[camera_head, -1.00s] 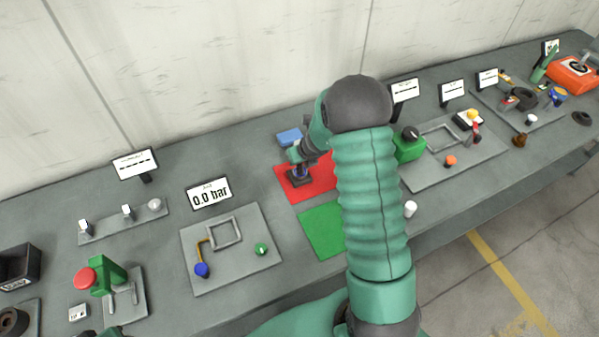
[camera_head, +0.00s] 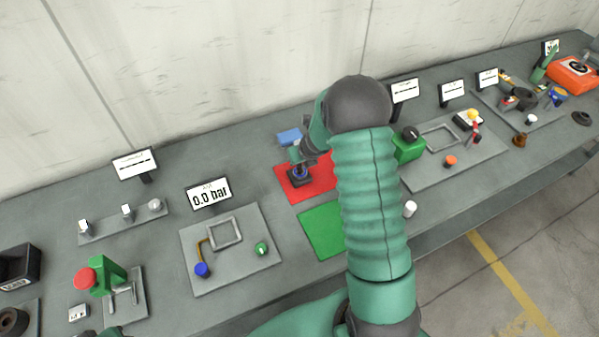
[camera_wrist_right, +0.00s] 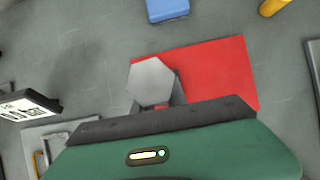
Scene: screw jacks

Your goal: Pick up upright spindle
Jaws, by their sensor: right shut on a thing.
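The red mat (camera_head: 318,181) lies on the bench, with a small dark block with a blue ring (camera_head: 300,174) on it. My right gripper (camera_head: 298,158) is directly above this block, pointing down. In the right wrist view, a light grey hexagonal head (camera_wrist_right: 152,82), seemingly the top of the upright spindle, shows at the gripper over the edge of the red mat (camera_wrist_right: 215,70). My right gripper is shut on it. The spindle's lower part is hidden, and I cannot tell whether it touches the block. My left gripper is not in view.
A blue block (camera_head: 289,137) lies behind the red mat, and a green mat (camera_head: 322,230) in front. A green device (camera_head: 408,148) stands right, partly behind my arm.

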